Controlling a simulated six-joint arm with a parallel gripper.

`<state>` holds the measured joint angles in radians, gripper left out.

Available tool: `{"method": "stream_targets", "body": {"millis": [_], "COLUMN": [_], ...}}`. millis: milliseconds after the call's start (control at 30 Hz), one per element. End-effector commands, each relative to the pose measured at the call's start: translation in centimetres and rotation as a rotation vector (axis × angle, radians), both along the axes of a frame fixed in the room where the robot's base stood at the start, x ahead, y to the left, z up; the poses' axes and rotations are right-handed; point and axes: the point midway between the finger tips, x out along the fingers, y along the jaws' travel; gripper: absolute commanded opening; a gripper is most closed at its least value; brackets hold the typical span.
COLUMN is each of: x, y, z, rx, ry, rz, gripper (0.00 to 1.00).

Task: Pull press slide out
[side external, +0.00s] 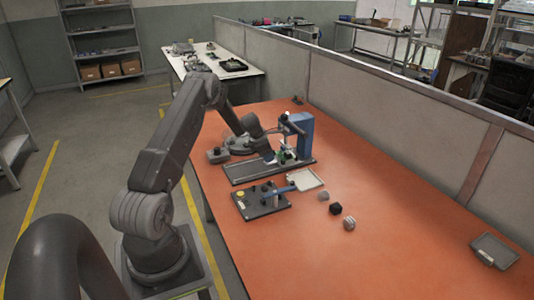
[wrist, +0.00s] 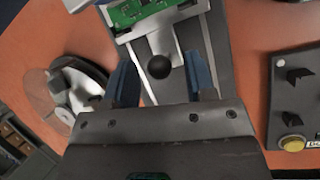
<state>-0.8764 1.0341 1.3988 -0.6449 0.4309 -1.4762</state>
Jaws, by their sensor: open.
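The press (side external: 300,130) is a blue upright frame with a dark base plate, near the far end of the orange table. Its slide (wrist: 185,27) is a pale metal carrier with a stem and a black ball knob (wrist: 159,67) at its end. A green circuit board (wrist: 130,10) lies on the slide. My gripper (wrist: 162,78) is open, with one blue finger on each side of the knob and visible gaps to it. In the side external view my gripper (side external: 268,156) is low over the base at the press front, and hides the knob.
A dark fixture with a yellow button (side external: 262,200) stands in front of the press, and shows at right in the wrist view (wrist: 292,143). A white tray (side external: 305,179) and several small parts (side external: 336,209) lie nearby. A round device (wrist: 80,95) is left. The table's right is mostly clear.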

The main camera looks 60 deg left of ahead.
Motion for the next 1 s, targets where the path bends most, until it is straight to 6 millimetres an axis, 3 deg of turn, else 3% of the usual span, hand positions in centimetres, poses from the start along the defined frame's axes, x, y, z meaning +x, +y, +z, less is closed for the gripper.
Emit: {"method": "stream_targets", "body": {"millis": [67,600,1000], "x": [-0.01,-0.03,-0.75], "y": [0.01,0.01,0.03], "z": [0.02,0.05,0.12], "rx": [0.000,0.000,-0.001], "ry": [0.000,0.000,-0.001], "rz": [0.000,0.000,0.003], "gripper": [0.50,0.00,0.00]}}
